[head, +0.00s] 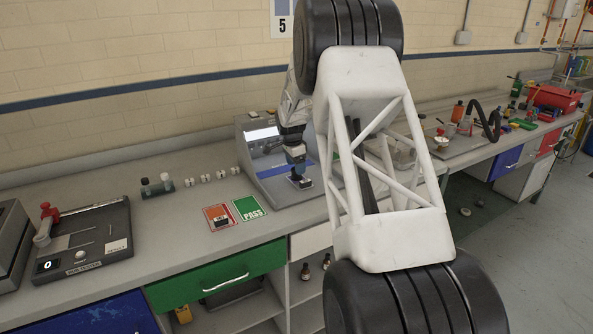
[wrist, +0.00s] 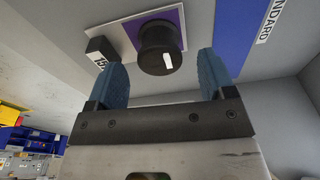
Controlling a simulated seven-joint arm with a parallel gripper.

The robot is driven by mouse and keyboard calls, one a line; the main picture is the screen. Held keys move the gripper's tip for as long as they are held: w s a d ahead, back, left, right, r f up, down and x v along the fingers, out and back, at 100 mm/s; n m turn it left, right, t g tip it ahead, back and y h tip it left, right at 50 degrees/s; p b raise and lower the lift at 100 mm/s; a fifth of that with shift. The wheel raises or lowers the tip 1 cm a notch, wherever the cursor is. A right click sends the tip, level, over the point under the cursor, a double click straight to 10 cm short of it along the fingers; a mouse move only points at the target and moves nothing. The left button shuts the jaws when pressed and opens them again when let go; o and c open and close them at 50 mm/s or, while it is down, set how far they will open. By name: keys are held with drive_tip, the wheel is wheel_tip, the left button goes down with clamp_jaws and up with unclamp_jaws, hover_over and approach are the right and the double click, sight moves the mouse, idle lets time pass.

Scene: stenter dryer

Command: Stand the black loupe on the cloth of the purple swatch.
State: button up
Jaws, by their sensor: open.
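The black loupe (wrist: 157,40) is a short dark cylinder, upright on the purple cloth (wrist: 180,14) of a white-bordered swatch card (wrist: 117,22) in the wrist view. Its footing is partly hidden by its own body. My gripper (wrist: 162,62) is open, with its blue fingers apart on either side of the loupe and a gap to each. In the head view my gripper (head: 297,171) points down just above the swatch (head: 303,184), which lies on the grey device. The loupe is too small and covered to make out there.
A small black numbered block (wrist: 100,49) sits by the card's edge, close to my left finger. A blue panel marked STANDARD (wrist: 262,35) lies to the right. Red (head: 219,216) and green PASS (head: 249,208) cards lie on the bench, left of the grey device (head: 262,160).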

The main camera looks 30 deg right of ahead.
drive_tip(key=shift+a+r, duration=0.15)
drive_tip(key=shift+r, duration=1.05)
drive_tip(key=shift+a+r, duration=0.1)
drive_tip(key=shift+r, duration=1.1)
drive_tip(key=shift+s+a+r, duration=0.1)
drive_tip(key=shift+a+r, duration=0.05)
drive_tip(key=shift+a, duration=0.05)
drive_tip(key=s+a+r+n, duration=0.3)
drive_tip(key=s+a+r, duration=0.2)
drive_tip(key=s+a, duration=0.25)
drive_tip(key=s+a+r+n+t, duration=0.1)
drive_tip(key=s+a+r+n, duration=0.2)
drive_tip(key=s+a+r, duration=0.45)
drive_tip(key=s+a+r+n, duration=0.3)
drive_tip(key=s+a, duration=0.2)
drive_tip(key=s, duration=0.5)
drive_tip(key=s+a+f+n, duration=0.1)
drive_tip(key=s+a+n, duration=0.2)
drive_tip(key=s, duration=0.7)
drive_tip(key=s+a+f+n+t+y, duration=0.1)
drive_tip(key=s+a+f+n, duration=0.1)
drive_tip(key=s, duration=0.8)
drive_tip(key=s+a+f+n, duration=0.1)
drive_tip(key=s+a+n, duration=0.3)
drive_tip(key=s, duration=0.6)
drive_tip(key=shift+a+f+n+t, duration=0.25)
drive_tip(key=shift+a+n+t, duration=0.05)
drive_tip(key=shift+a, duration=0.9)
